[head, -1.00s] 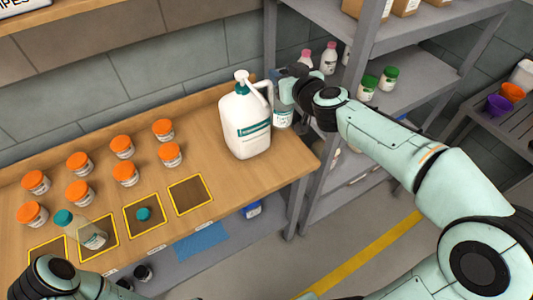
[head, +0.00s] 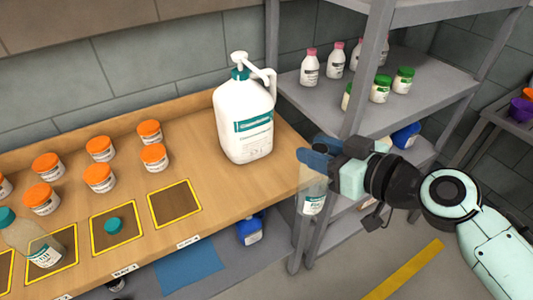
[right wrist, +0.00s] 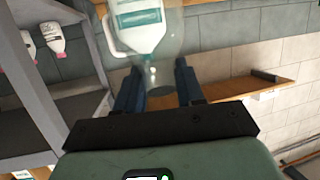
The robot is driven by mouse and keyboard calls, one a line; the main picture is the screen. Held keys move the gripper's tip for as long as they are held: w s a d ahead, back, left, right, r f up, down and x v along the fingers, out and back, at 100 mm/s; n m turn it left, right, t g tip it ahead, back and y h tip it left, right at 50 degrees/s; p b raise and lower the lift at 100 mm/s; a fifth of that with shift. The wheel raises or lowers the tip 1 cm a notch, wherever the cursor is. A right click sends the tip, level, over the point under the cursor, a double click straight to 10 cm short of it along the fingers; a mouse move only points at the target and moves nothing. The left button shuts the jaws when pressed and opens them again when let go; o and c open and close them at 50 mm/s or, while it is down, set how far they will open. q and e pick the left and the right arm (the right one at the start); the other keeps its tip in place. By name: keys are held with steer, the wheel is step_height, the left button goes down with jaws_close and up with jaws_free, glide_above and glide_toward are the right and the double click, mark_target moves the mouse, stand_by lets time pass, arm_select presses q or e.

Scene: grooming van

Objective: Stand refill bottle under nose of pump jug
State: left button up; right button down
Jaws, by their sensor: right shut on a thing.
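The white pump jug (head: 245,125) with a teal and white label stands upright near the right end of the wooden bench, its pump nozzle pointing right. My right gripper (head: 315,158) is shut on the clear refill bottle (head: 313,190), which hangs upright below the fingers at the bench's right edge, apart from the jug and lower right of its nose. The fingers hide the bottle's top. In the right wrist view the see-through bottle (right wrist: 168,75) sits between the fingers, with the jug (right wrist: 138,25) beyond it. My left gripper is not in view.
Orange-lidded jars (head: 100,178) stand on the bench's left. A teal cap (head: 113,225) lies in a yellow-framed square; a teal-capped clear bottle (head: 38,245) is left of it. The grey shelf (head: 400,105) with bottles is close to my right gripper. The bench before the jug is clear.

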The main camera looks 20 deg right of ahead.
steer(key=w+a+p, duration=0.1)
steer(key=w+p, duration=0.2)
steer(key=w, duration=1.4)
arm_select(q)
steer(key=b, duration=0.2)
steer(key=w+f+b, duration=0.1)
steer(key=b, duration=0.1)
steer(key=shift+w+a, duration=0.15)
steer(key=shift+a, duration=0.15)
arm_select(e)
step_height(320, 180, down, 7)
steer(key=w, duration=0.1)
steer(key=shift+a, duration=0.2)
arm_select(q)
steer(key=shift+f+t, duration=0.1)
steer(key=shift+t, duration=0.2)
arm_select(e)
steer(key=shift+f, duration=0.2)
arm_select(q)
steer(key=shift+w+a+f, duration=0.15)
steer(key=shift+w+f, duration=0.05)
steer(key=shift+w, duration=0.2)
arm_select(e)
steer(key=c, duration=0.7)
jaws_free()
